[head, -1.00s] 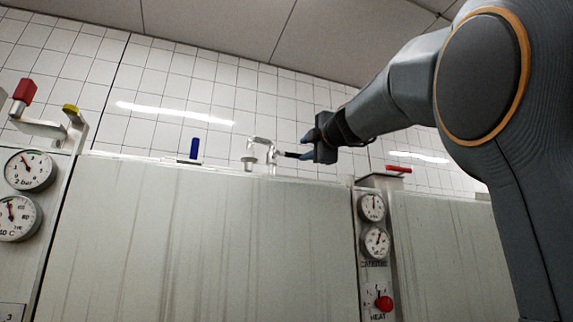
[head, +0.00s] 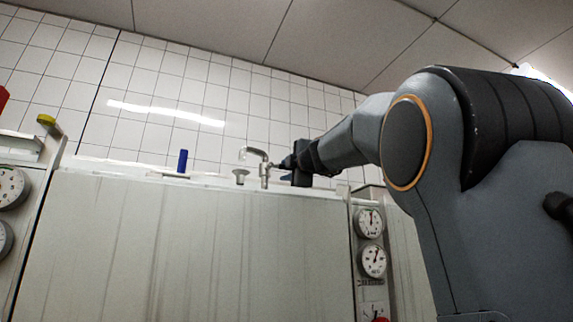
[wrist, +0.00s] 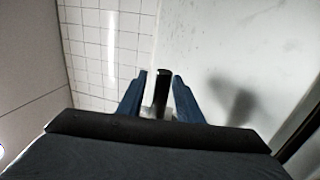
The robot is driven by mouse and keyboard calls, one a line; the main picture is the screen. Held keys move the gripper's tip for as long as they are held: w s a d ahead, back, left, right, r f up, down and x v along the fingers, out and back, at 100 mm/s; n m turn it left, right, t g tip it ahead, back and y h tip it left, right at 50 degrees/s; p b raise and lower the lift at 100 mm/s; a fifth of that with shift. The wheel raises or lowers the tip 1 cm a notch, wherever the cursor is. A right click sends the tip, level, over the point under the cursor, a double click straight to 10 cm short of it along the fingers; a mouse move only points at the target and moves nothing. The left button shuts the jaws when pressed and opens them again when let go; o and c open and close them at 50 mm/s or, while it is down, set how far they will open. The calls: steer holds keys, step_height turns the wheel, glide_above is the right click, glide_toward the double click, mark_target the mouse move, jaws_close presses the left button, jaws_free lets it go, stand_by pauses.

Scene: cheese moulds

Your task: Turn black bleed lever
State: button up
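The black bleed lever (wrist: 162,88) shows in the wrist view as a dark upright bar between the two blue fingers of my gripper (wrist: 161,95). A narrow gap shows on each side of it, so the fingers stand around it, open. In the head view my gripper (head: 284,168) is at the right side of the bent metal bleed pipe (head: 264,170), above the top edge of the pale vat panel. There the lever is mostly hidden by the fingers.
A small metal cup (head: 240,176) stands left of the pipe. A blue handle (head: 183,161) rises farther left, and a yellow-tipped lever (head: 46,120) is at far left. Gauges (head: 371,258) sit on the right column. The tiled wall (head: 140,130) is behind.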

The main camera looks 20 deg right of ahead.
steer(key=shift+w, duration=0.35)
jaws_close()
